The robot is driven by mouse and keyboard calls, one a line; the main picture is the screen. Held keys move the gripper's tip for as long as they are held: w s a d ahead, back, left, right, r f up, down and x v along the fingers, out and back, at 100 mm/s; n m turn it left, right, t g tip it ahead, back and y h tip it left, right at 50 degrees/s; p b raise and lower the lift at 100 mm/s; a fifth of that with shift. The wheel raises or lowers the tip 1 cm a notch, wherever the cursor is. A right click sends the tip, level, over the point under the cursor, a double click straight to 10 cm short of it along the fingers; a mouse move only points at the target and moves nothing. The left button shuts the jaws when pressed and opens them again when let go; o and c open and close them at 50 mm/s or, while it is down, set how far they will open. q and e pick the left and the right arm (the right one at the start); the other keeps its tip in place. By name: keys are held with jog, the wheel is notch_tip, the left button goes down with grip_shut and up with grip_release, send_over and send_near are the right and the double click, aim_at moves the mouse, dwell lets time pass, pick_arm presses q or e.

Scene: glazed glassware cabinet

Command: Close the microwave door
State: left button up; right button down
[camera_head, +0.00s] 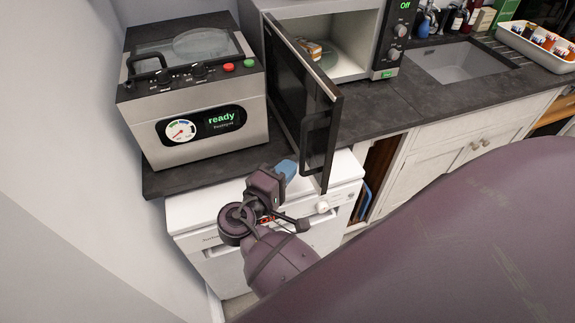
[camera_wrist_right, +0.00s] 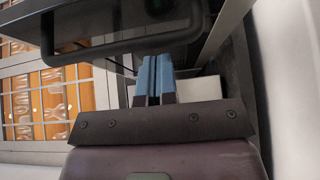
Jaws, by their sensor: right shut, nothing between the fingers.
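The microwave (camera_head: 385,45) stands on the dark counter with its door (camera_head: 292,95) swung wide open toward me, hinged on the left. The door's dark handle (camera_head: 306,140) is on the outer face near the free edge. The handle also shows large at the top of the right wrist view (camera_wrist_right: 125,47). My right gripper (camera_head: 287,170) has blue fingertips pressed together, empty, just left of the door's lower free edge. In the right wrist view its fingers (camera_wrist_right: 154,75) reach up close to the handle; contact cannot be told. My left gripper is not in view.
A steel appliance (camera_head: 195,115) reading "ready" stands left of the door. A small item of food (camera_head: 309,48) lies inside the microwave. A white front-panel appliance (camera_head: 340,170) is below the counter. A sink (camera_head: 455,62) and a white tray (camera_head: 535,50) are at right.

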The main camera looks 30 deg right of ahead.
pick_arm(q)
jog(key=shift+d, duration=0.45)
pick_arm(e)
jog(key=shift+s+d, duration=0.15)
jog(key=shift+d, duration=0.1)
